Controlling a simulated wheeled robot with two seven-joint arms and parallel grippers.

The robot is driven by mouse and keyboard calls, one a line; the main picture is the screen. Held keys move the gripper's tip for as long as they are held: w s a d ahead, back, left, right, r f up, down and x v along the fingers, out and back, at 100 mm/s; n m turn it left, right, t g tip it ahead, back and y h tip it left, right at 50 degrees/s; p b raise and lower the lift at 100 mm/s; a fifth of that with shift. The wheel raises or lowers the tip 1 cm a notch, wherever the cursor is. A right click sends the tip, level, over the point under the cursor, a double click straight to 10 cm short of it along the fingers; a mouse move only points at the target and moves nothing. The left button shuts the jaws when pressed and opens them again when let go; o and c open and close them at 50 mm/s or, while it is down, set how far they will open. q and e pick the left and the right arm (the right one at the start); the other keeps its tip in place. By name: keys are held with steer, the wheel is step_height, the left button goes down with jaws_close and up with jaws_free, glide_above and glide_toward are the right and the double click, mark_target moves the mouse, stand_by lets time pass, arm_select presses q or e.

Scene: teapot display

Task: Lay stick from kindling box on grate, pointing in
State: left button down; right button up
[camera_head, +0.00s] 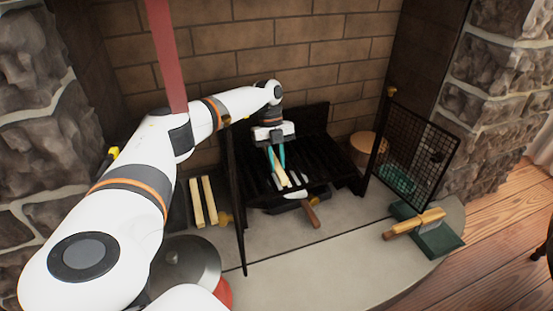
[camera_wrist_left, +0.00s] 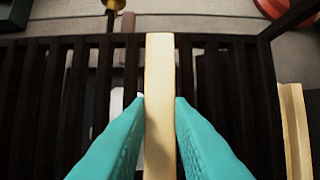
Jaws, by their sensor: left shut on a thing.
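My left gripper (camera_head: 276,160) has teal fingers and is shut on a pale wooden stick (camera_head: 282,176). In the left wrist view the stick (camera_wrist_left: 160,65) runs lengthwise between the fingertips (camera_wrist_left: 159,102), over the dark bars of the grate (camera_wrist_left: 222,80). The black grate (camera_head: 318,152) stands in the fireplace. I cannot tell whether the stick touches its bars. The dark kindling box (camera_head: 183,220) is left of the grate and holds two pale sticks (camera_head: 203,201); one stick (camera_wrist_left: 296,130) shows at the right in the left wrist view. My right gripper is not in view.
A black door stands edge-on between box and grate. The mesh door (camera_head: 418,150) stands open at the right. A wooden-handled tool (camera_head: 311,214) lies before the grate. A brush (camera_head: 415,224) rests on a green dustpan (camera_head: 440,241). The front hearth (camera_head: 320,260) is mostly clear.

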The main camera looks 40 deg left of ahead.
arm_select(q)
steer(key=c, duration=1.3)
jaws_free()
steer(key=p+v, duration=0.6)
steer(key=v, duration=0.6)
